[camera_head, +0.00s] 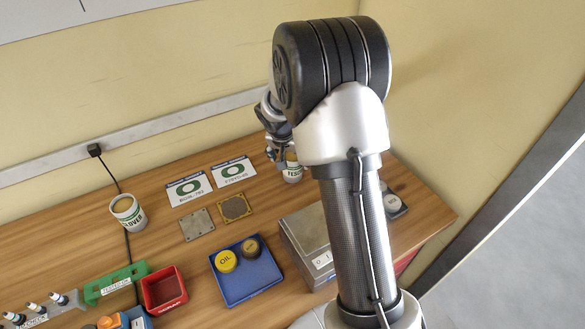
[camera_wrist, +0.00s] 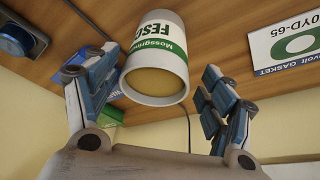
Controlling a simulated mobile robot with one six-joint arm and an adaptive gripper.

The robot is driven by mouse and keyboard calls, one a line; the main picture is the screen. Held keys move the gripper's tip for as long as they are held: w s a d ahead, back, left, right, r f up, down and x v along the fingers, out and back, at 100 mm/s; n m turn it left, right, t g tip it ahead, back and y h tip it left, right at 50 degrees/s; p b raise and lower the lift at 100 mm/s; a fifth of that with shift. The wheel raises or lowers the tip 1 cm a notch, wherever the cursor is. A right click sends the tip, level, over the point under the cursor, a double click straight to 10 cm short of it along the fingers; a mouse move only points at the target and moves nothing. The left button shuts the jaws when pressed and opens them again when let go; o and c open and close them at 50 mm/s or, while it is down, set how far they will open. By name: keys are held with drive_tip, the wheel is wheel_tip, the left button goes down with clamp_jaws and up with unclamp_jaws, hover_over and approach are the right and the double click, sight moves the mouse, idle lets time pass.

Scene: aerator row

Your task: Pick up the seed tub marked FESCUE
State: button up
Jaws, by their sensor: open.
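The seed tub (camera_head: 292,173) is white with a green band, and the visible part of its label reads "FES". It stands on the wooden table at the back, partly hidden by my arm and gripper. My gripper (camera_head: 277,157) is at the tub. In the wrist view my gripper (camera_wrist: 158,78) is open, with one finger on each side of the tub. A gap shows on the right; contact on the left is unclear.
Another tub (camera_head: 128,213), reading "LOVER", stands at the left. Two gasket cards (camera_head: 210,181) lie left of the FESCUE tub. A blue tray (camera_head: 246,280) with round caps, a metal box (camera_head: 305,235) and a red bin (camera_head: 164,290) stand nearer. The wall is close behind.

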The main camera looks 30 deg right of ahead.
drive_tip(key=shift+s+b+x, duration=0.1)
drive_tip(key=shift+b+x, duration=0.35)
drive_tip(key=shift+x, duration=1.1)
drive_tip(key=shift+s+b+x, duration=0.15)
drive_tip(key=shift+b+x, duration=0.3)
drive_tip(key=shift+x, duration=1.1)
drive_tip(key=c, duration=1.2)
